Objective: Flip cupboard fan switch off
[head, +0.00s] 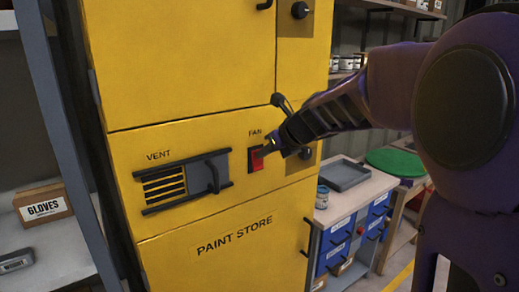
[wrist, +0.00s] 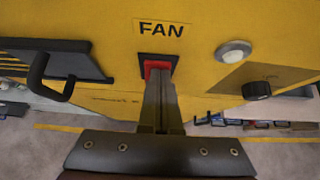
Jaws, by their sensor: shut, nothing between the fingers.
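The fan switch (head: 257,161) is a red rocker in a black frame under the FAN label on the yellow paint store cupboard (head: 190,72). It also shows in the wrist view (wrist: 158,59), below the FAN label. My gripper (head: 265,151) is shut and empty, with its fingertips at the front of the switch. In the wrist view my shut fingers (wrist: 160,80) cover the lower part of the red rocker. I cannot tell whether the tips touch it, nor which way the rocker is tipped.
The vent (head: 185,181) with a dark sliding handle is left of the switch. A dark knob (wrist: 256,90) and a round pale button (wrist: 233,52) are to its right. A bench with a grey tray (head: 344,175) stands at right, and a shelf with a gloves box (head: 43,203) at left.

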